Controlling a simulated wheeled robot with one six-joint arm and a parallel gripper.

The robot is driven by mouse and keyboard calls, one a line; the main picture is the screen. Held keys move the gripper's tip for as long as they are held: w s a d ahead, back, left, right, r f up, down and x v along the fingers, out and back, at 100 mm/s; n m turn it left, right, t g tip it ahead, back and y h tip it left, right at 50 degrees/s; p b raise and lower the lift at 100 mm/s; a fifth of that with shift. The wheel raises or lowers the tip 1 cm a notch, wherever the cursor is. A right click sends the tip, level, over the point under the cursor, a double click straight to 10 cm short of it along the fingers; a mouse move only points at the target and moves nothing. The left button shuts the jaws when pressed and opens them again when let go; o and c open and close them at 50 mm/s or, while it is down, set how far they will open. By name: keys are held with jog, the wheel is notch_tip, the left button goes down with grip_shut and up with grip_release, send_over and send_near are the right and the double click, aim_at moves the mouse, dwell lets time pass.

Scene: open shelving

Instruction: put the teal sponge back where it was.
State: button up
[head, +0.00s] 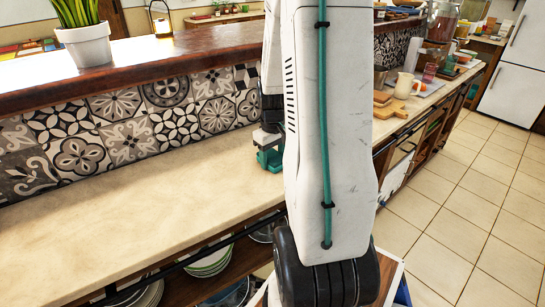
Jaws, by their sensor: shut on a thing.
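My gripper (266,141) is partly hidden behind my white arm, low over the beige counter (130,215) near the tiled wall. It is shut on a small teal block, the teal sponge (270,160), at its lower end. The arm covers the sponge's right side. I cannot tell whether the sponge touches the counter or is held just above it.
A raised wooden ledge (150,72) above the patterned tiles bears a potted plant (84,46). The counter left of my gripper is bare. Plates (210,262) stand on the shelf below. A cream mug (405,86) and wooden boards are farther right.

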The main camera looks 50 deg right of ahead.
aim_at(273, 155)
jog(key=shift+f, duration=0.1)
jog(key=o, duration=0.9)
jog(key=shift+o, duration=0.2)
notch_tip(273, 155, up, 12)
jog(key=s+a+r+n, duration=0.1)
jog(key=a+r, duration=0.3)
jog(key=a, duration=0.5)
jog(key=s+a+r, duration=0.1)
jog(key=a+r, duration=0.2)
jog(key=a, duration=0.5)
jog(key=s+a+r+n+t, duration=0.1)
jog(key=s+a, duration=0.9)
jog(key=a, duration=0.3)
jog(key=shift+s+a+r+n, duration=0.25)
jog(key=shift+s+r+n, duration=0.05)
jog(key=shift+r, duration=0.1)
